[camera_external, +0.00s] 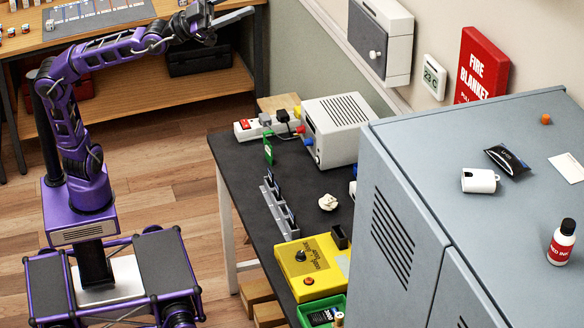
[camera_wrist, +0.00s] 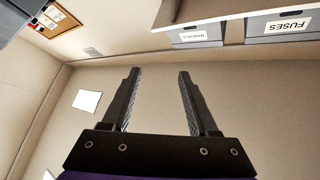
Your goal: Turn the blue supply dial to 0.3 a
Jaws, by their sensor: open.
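A white box with a slotted top, which looks like the supply (camera_external: 340,125), stands at the back of the dark bench. Its front faces left and shows only at a steep angle. A small blue part (camera_external: 309,141) shows at the lower front, beneath a red one (camera_external: 300,130); I cannot tell whether either is a dial, and no scale or setting is legible. My gripper (camera_external: 248,12) is raised at the top of the external view, well above and left of the supply. In the wrist view my gripper (camera_wrist: 160,74) is open and empty, with wall behind it.
A power strip (camera_external: 258,128) with plugs lies left of the supply. A grey phone rack (camera_external: 279,205) and a yellow tester (camera_external: 312,268) stand nearer on the bench. A tall grey cabinet (camera_external: 470,150) hides the bench's right side. The wrist view shows shelf bins (camera_wrist: 197,35).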

